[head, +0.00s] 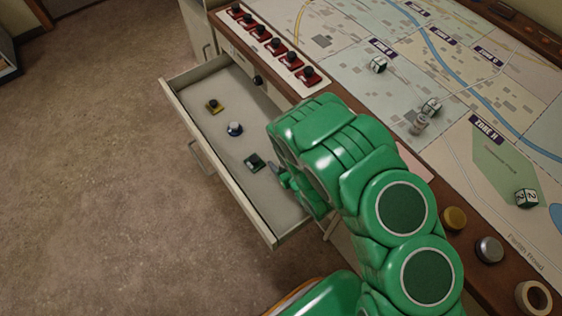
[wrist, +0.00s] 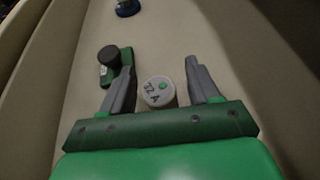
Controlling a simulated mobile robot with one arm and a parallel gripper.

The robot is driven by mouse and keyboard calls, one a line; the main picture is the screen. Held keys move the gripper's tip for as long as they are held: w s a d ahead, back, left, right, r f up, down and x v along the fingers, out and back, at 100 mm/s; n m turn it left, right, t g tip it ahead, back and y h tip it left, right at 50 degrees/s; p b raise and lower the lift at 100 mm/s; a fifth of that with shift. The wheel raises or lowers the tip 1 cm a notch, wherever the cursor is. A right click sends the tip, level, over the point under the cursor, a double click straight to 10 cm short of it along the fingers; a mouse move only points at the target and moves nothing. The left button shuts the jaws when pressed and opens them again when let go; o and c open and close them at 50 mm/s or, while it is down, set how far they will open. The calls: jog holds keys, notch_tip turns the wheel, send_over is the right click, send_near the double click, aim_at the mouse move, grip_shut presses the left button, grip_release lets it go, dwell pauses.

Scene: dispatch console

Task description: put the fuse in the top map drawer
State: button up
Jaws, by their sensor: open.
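The top map drawer (head: 176,103) is pulled open under the console's edge. My gripper (head: 277,172) is low inside it, at its near right end. In the wrist view my gripper (wrist: 160,75) is open, with a finger on each side of a short pale cylinder (wrist: 159,91), which looks like the fuse.
The drawer also holds a green piece with a black knob (head: 254,161), close beside my left finger in the wrist view, a blue-and-white piece (head: 235,129) and a yellow piece (head: 213,106). Red switches (head: 273,45) line the console edge.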

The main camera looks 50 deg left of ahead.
jog(key=shift+r, duration=0.15)
jog(key=shift+v, duration=2)
